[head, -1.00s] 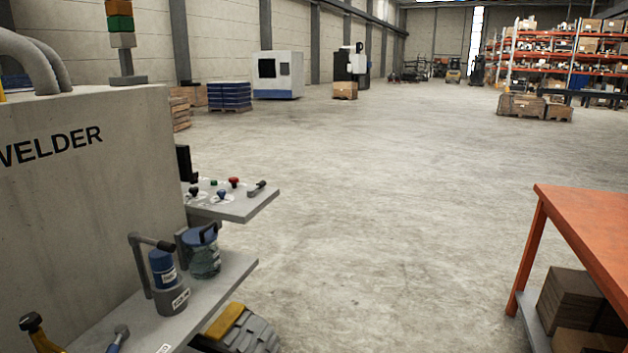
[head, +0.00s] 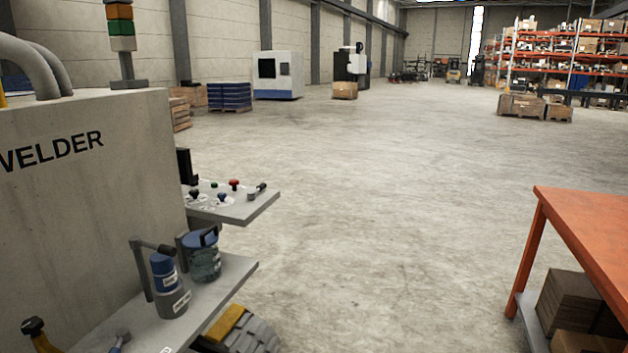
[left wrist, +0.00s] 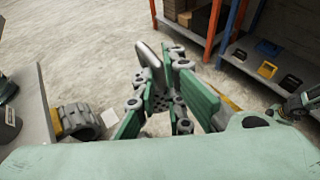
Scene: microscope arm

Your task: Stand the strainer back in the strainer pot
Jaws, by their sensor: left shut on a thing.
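My left gripper (left wrist: 165,98) shows in the left wrist view, its green and grey fingers closed around a grey, speckled or perforated piece (left wrist: 161,92), which may be the strainer. The fingers hide most of it. In the head view, a grey labelled pot (head: 172,304) on the welder's lower shelf holds a blue cylinder (head: 163,266). Behind it stands a clear jar with a blue lid (head: 203,258). I cannot tell which is the strainer pot. A jointed part at the wrist view's right edge may be my right gripper (left wrist: 299,104); its fingers are unclear.
The lower shelf (head: 228,272) juts from the grey welder (head: 90,220). An upper shelf (head: 245,207) carries knobs. An orange table (head: 590,225) with boxes below stands at right. The floor between is clear. A yellow-and-grey ridged thing (head: 240,330) is below the shelf.

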